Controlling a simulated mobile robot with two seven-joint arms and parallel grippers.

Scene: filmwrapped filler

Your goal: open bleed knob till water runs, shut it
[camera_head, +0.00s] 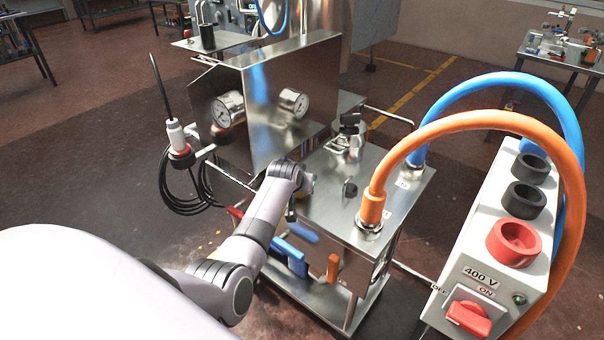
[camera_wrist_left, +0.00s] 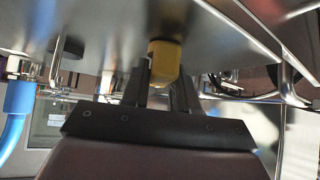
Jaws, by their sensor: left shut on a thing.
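A yellow knob (camera_wrist_left: 164,58), which I take to be the bleed knob, sits under a metal surface in the left wrist view. My left gripper (camera_wrist_left: 161,78) has its black fingers on both sides of it and is shut on it. In the head view my left arm reaches to the near side of the steel machine (camera_head: 395,205). My wrist hides most of the gripper there. I see no running water in either view. My right gripper is not in view.
Blue handles (camera_head: 289,257) and an orange handle (camera_head: 333,268) are close to my left forearm. An orange hose (camera_head: 373,205) and a blue hose arch to the right, beside a white 400 V box (camera_head: 500,265). Two gauges (camera_head: 229,108) face forward.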

